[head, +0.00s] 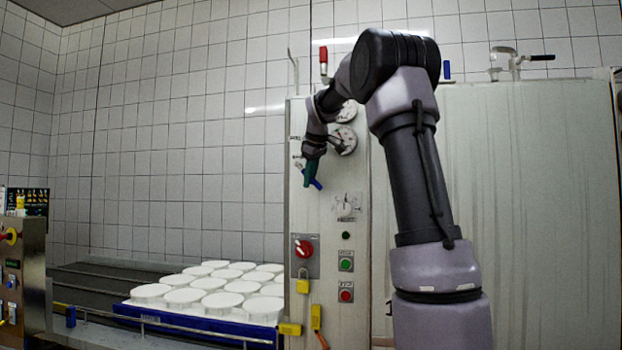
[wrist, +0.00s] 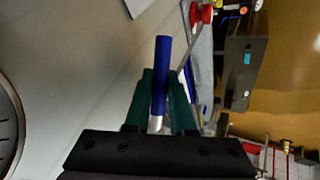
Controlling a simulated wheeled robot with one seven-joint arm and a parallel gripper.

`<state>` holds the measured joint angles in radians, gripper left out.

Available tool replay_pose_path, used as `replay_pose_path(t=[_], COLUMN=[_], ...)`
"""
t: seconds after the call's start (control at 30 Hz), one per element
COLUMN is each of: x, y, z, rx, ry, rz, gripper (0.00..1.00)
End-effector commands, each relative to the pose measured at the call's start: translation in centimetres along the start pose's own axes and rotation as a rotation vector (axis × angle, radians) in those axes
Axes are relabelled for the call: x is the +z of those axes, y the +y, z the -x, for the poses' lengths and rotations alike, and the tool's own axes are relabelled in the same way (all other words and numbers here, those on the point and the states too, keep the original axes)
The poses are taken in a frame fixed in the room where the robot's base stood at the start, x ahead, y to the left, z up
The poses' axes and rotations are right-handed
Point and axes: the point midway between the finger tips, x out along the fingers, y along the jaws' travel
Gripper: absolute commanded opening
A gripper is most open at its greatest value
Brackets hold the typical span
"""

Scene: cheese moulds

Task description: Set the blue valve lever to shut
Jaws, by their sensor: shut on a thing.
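The blue valve lever (wrist: 162,75) shows in the wrist view as a blue handle with a silver stem, between the two green fingers of my gripper (wrist: 163,100). My gripper is shut on it. In the head view, my gripper (head: 309,171) is at the left part of the pale control panel, below the round gauges. The blue lever end (head: 316,184) sticks out below it, slanting down to the right. The lever's pivot is mostly hidden by my gripper, and the labels near it are too small to read.
The panel (head: 355,280) carries gauges (head: 344,140), a red rotary switch (head: 303,248), and green and red buttons. A red-handled valve (head: 323,59) stands above. White moulds (head: 185,297) fill a blue tray (head: 190,325) at lower left. The space left of the panel, above the moulds, is clear.

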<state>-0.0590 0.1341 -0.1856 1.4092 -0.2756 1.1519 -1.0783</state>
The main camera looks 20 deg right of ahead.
Motion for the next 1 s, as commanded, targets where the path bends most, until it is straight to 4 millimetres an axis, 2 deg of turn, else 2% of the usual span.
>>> replay_pose_path(t=[0.6,1.0], x=[-1.4,-2.5], y=[-1.5,-2.0], z=[-1.9,-2.4], rx=[-0.107,-0.156], ry=[0.429,0.615], rz=[-0.268,-0.381], gripper=[0.00,0.00])
